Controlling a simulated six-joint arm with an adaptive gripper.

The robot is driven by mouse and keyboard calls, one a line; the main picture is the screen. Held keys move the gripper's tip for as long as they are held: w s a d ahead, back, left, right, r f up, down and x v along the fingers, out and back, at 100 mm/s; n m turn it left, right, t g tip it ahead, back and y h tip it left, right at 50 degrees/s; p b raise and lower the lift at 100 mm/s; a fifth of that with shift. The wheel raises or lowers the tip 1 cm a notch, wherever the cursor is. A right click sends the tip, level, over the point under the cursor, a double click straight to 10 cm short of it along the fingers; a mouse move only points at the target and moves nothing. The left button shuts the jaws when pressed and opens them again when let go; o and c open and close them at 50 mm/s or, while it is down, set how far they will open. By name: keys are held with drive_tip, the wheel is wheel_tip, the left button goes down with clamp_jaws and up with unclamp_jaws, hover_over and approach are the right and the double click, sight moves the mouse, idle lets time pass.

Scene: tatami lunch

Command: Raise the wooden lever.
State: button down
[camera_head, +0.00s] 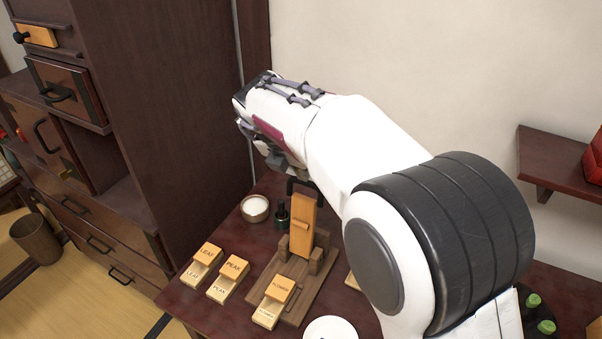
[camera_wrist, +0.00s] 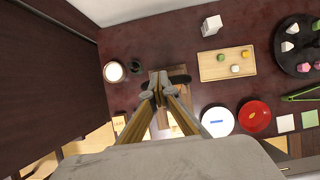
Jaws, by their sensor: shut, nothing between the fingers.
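The wooden lever (camera_head: 302,226) is an orange-brown bar between two brown posts on a dark wooden base board (camera_head: 318,288). It looks close to upright in the head view. A black bar or handle (camera_head: 312,185) shows at its top, partly hidden by my arm. My gripper (camera_head: 286,164) is just above the lever's top, its fingertips mostly hidden in the head view. In the wrist view my gripper (camera_wrist: 158,92) is shut and empty, with its tips over the black bar (camera_wrist: 180,79). I cannot tell whether they touch it.
Labelled wooden blocks LEAF (camera_head: 207,253), PEAK (camera_head: 235,267) and FLOWER (camera_head: 279,289) stand near the front edge. A white-filled bowl (camera_head: 255,208) and dark bottle (camera_head: 282,216) are left of the lever. A plate (camera_wrist: 217,122) and tray (camera_wrist: 227,64) lie right. A tall cabinet borders the left.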

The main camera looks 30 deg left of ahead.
drive_tip(key=shift+w+d+f, duration=0.3)
drive_tip(key=shift+w+f, duration=0.1)
drive_tip(key=shift+w, duration=0.2)
drive_tip(key=shift+a, duration=0.1)
drive_tip(key=shift+s, duration=0.15)
wheel_tip(320, 180, up, 9)
drive_tip(key=w, duration=0.2)
drive_tip(key=shift+w, duration=0.3)
idle(0.7)
drive_tip(key=shift+r, duration=0.1)
idle(0.4)
